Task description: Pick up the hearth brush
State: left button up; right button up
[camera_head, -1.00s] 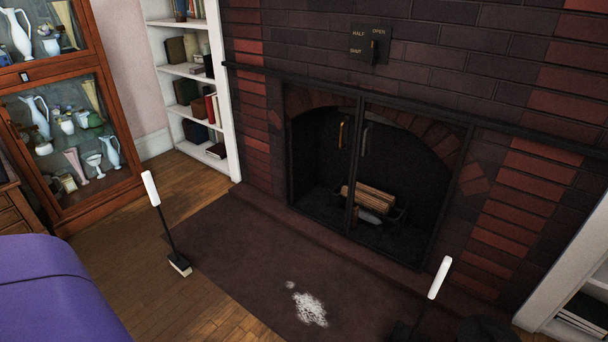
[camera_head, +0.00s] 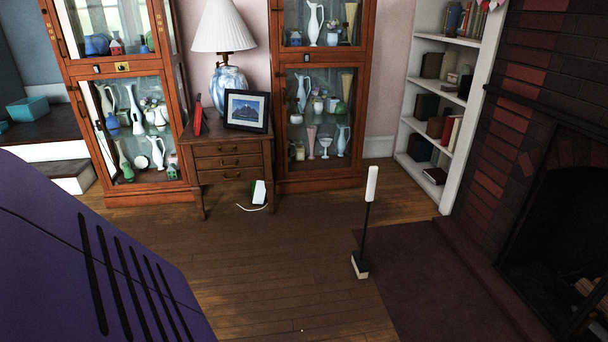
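The hearth brush (camera_head: 364,238) stands upright on its own at the left edge of the dark hearth rug. It has a white handle on top, a thin black shaft and a small pale block with a dark top at the floor. Nothing touches its handle. Neither of my grippers is in view.
The dark rug (camera_head: 420,290) lies before the brick fireplace (camera_head: 510,150) at right. Wooden floor (camera_head: 270,260) is open left of the brush. A side table (camera_head: 232,165) with a lamp stands between glass cabinets. A white object with a cord (camera_head: 258,193) lies before it.

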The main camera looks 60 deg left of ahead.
aim_at(360, 263)
jog(key=k+u, duration=0.15)
jog(key=u, duration=1.05)
jog(key=i+l+u, duration=0.2)
jog(key=i+l, duration=0.75)
jog(key=i, duration=0.1)
